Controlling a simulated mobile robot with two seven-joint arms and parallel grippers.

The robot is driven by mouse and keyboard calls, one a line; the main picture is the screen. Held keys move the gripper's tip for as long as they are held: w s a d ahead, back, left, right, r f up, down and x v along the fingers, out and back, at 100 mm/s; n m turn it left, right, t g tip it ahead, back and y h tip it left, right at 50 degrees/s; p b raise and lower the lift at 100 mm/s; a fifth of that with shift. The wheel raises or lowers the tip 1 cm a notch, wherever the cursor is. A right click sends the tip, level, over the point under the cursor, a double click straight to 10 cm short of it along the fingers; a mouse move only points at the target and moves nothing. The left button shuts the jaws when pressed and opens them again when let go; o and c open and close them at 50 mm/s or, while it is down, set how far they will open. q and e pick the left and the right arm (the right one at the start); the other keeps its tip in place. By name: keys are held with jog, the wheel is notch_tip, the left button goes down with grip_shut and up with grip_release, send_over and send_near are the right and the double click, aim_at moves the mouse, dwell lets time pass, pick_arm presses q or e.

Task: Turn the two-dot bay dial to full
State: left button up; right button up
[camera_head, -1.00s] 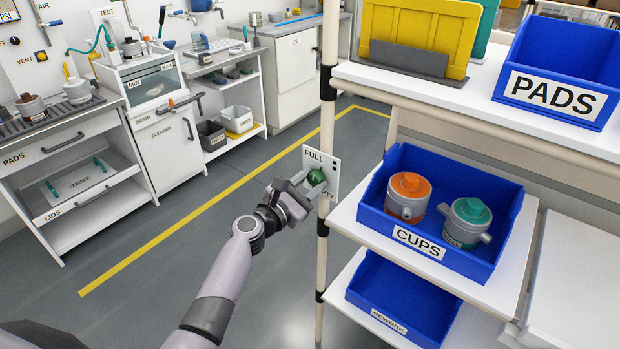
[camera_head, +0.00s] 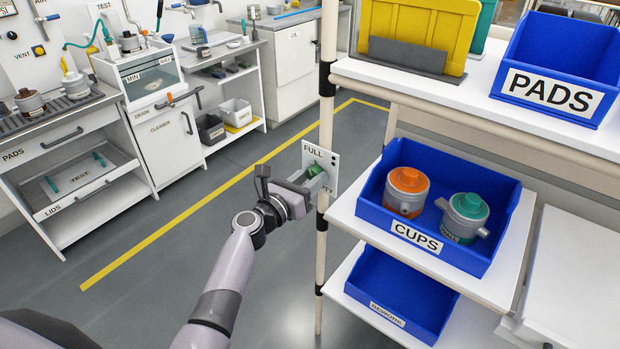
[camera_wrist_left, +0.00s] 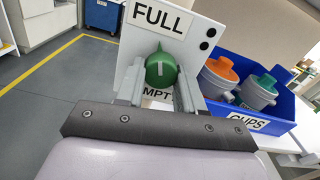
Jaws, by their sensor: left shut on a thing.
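The two-dot bay dial (camera_wrist_left: 161,69) is a green knob with a white mark, on a white plate (camera_wrist_left: 128,55) with FULL above and EMPTY, partly hidden, below. Two black dots show at the plate's right edge. The dial's narrow end and mark point up toward FULL in the left wrist view. In the head view the dial (camera_head: 314,171) is partly hidden by my left gripper (camera_head: 311,181), and its plate (camera_head: 330,162) is fixed at the rack's post. My left gripper (camera_wrist_left: 161,88) is shut on the dial, one finger on each side. My right gripper is not in view.
Just right of the plate, a blue CUPS bin (camera_head: 468,261) holds an orange-topped cup (camera_head: 407,190) and a teal-topped cup (camera_head: 466,217) on the rack shelf. The rack post (camera_head: 325,120) stands close to my gripper. Open floor (camera_head: 170,290) lies to the left.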

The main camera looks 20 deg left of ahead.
pick_arm(q)
jog(key=shift+f, duration=0.1)
jog(key=o, duration=1)
jog(key=shift+o, duration=0.2)
